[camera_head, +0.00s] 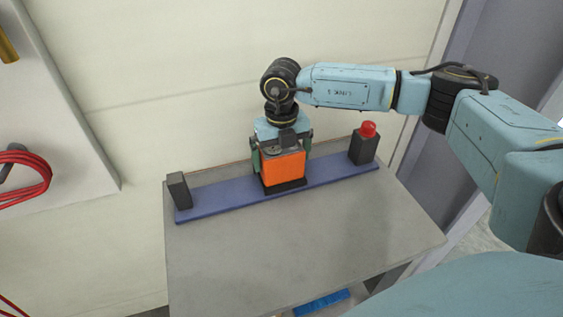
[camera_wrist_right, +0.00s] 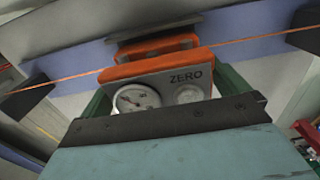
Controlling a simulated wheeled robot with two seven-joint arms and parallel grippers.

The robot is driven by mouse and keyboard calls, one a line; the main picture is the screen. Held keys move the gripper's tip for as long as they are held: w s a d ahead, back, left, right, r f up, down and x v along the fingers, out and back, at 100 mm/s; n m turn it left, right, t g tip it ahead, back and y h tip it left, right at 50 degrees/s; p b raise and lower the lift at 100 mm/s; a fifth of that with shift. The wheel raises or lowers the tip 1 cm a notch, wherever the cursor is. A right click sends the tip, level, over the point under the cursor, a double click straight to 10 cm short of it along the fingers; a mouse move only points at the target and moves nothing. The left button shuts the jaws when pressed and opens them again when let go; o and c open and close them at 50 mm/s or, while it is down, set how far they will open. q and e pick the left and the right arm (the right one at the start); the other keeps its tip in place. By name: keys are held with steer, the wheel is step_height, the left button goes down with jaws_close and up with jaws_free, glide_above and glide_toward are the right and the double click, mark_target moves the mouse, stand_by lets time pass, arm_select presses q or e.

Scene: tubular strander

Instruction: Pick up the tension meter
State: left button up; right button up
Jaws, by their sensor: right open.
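The tension meter (camera_head: 283,169) is an orange box standing on a dark base at the middle of a blue rail. In the right wrist view the tension meter (camera_wrist_right: 160,96) shows a grey face with a round dial, a second round part and the word ZERO. My right gripper (camera_head: 281,154) points down over the meter from above. Its green fingers are open, one on each side of the orange body. Whether they touch it I cannot tell. My left gripper is not in view.
The blue rail (camera_head: 225,197) lies on a grey table (camera_head: 300,238). A dark block (camera_head: 179,191) stands at its left end, and a dark post with a red knob (camera_head: 368,130) at its right end. An orange wire (camera_wrist_right: 60,82) runs across at the meter. The table front is clear.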

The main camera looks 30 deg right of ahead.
steer(key=c, duration=1)
steer(key=shift+r, duration=0.2)
steer(key=shift+c, duration=0.4)
